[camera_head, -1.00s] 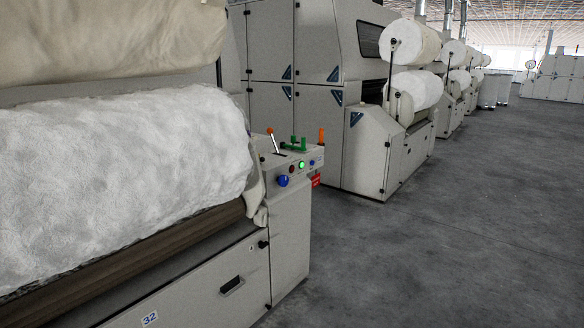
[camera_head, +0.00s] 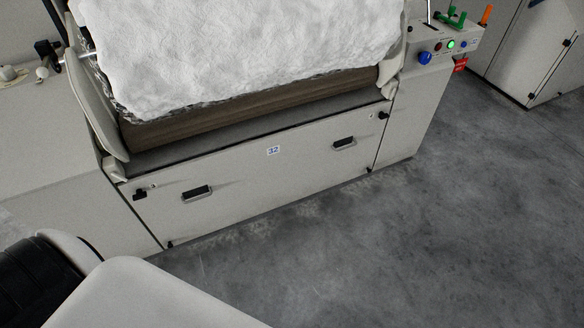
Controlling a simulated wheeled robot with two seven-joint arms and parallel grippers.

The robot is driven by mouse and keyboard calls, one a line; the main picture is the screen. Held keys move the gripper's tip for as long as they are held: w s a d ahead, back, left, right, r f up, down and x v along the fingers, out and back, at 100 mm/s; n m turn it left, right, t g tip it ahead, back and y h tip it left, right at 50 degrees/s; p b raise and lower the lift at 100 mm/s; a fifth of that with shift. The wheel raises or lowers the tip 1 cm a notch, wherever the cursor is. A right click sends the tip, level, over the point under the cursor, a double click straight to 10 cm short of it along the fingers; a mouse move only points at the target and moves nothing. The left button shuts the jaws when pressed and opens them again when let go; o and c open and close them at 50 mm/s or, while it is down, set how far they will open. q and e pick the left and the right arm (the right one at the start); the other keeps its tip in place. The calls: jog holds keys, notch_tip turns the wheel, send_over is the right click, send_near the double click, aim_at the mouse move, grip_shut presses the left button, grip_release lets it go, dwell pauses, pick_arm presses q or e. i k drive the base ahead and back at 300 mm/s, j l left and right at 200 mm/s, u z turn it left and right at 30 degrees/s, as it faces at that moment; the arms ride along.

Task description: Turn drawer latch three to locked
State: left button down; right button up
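A wide pale drawer front (camera_head: 265,185) of the carding machine bears the number plate 32 (camera_head: 273,150). A black latch (camera_head: 139,194) sits at its upper left corner, with a small marking beside it too small to read. Another black latch (camera_head: 384,115) sits at its upper right corner, also with a tiny unreadable label. Small dark fittings show at the lower left (camera_head: 170,244) and lower right (camera_head: 368,170) corners. I cannot tell which latch is number three or whether any is locked. Neither gripper is in view.
A white fibre roll (camera_head: 240,50) lies above a brown roller (camera_head: 250,108). A control box (camera_head: 440,50) with buttons and levers stands at upper right. Grey floor (camera_head: 400,250) is clear in front.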

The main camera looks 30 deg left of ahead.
aim_at(140, 195)
jog(key=u, duration=2.15)
